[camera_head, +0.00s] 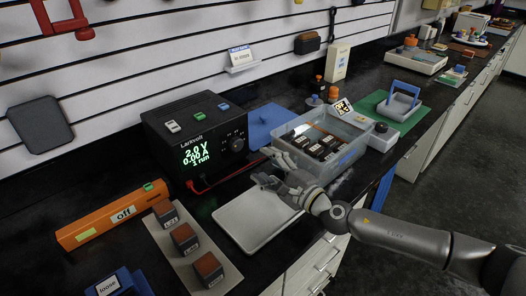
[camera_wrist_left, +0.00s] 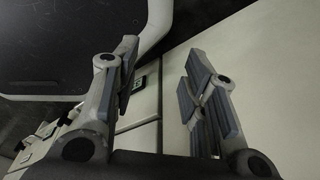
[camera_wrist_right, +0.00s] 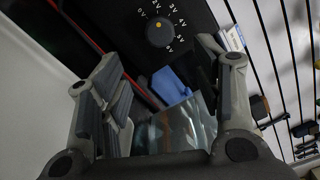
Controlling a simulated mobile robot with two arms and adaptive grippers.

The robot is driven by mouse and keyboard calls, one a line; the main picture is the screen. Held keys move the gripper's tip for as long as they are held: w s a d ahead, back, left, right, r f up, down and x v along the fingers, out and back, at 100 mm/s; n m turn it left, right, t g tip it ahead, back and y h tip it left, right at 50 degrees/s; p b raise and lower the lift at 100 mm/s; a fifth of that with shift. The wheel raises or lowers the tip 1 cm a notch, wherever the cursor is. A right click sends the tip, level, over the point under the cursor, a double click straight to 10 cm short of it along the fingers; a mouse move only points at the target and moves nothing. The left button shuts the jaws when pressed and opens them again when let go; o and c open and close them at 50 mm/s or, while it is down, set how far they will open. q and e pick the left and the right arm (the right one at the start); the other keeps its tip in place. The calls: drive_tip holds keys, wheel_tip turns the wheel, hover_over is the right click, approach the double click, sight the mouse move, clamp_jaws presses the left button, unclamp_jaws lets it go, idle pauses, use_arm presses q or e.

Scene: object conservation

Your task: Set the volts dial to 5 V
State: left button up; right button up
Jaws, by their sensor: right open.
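The black power supply (camera_head: 195,140) stands on the bench against the slatted wall, with a green display reading 2.0 V, 0.00 A and 1 run. Its dark round volts dial (camera_head: 237,144) is on the front face.
A clear bin (camera_head: 345,160) with black blocks stands right of the supply, close to my right gripper. A pale tray (camera_head: 250,222) lies in front. A red cable (camera_head: 203,190) runs from the supply. An orange bar labelled off (camera_head: 85,232) and several blocks lie left.

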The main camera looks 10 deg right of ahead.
sight(240, 146)
drive_tip(key=x, duration=0.3)
drive_tip(key=shift+w+a+r, duration=0.1)
drive_tip(key=shift+w+a, duration=0.05)
drive_tip(key=shift+a, duration=0.1)
drive_tip(key=x, duration=0.5)
drive_tip(key=shift+w+a, duration=0.2)
drive_tip(key=shift+w, duration=0.05)
use_arm(q)
drive_tip(key=shift+s+a+f, duration=0.25)
drive_tip(key=shift+s+f, duration=0.05)
drive_tip(key=shift+s, duration=0.3)
use_arm(e)
drive_tip(key=shift+x, duration=0.75)
use_arm(q)
drive_tip(key=shift+s, duration=0.1)
use_arm(e)
drive_tip(key=shift+d, duration=0.1)
drive_tip(key=shift+c, duration=1)
drive_tip(key=c, duration=0.8)
use_arm(q)
drive_tip(key=shift+s, duration=0.3)
